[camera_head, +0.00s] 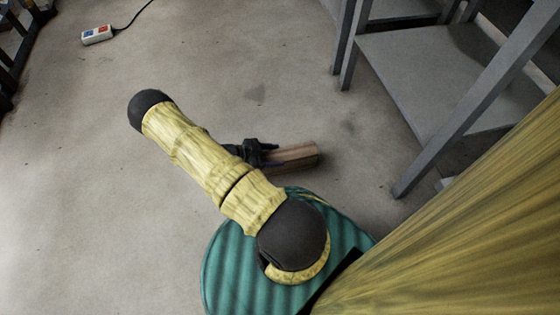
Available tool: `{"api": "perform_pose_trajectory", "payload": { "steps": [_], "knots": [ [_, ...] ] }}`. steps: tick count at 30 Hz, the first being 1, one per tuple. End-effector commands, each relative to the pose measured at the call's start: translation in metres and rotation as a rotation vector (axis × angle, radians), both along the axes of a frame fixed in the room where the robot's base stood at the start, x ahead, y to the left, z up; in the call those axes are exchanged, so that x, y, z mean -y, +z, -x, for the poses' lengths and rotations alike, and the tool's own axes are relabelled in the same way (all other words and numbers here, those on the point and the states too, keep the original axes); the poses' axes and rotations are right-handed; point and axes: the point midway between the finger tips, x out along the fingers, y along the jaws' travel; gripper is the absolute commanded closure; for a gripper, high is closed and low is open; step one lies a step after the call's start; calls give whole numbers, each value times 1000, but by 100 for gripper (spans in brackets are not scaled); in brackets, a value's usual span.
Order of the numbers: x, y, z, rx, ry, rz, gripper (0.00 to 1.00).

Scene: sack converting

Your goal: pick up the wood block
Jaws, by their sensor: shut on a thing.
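The wood block (295,157) is a brown, long piece in the middle of the head view, just right of my arm. My gripper (268,155) is at the block's left end, with its dark fingers shut on it. The left part of the block is hidden by the fingers. I cannot tell whether the block touches the floor or is held above it.
A grey metal staircase or shelf frame (420,70) stands at the upper right, its legs on the floor. A white control box (97,35) with red and blue buttons and a black cable lies at the upper left. The concrete floor (90,170) on the left is clear.

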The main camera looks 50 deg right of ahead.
Motion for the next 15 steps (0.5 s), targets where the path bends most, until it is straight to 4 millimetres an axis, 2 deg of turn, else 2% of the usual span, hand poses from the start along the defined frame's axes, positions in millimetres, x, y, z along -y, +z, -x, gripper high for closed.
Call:
{"api": "perform_pose_trajectory", "payload": {
  "steps": [1,2,15],
  "knots": [
    [0,0,0,0,0,0,95],
    [0,0,0,0,0,0,100],
    [1,6,0,-1,-1,3,100]
  ]
}}
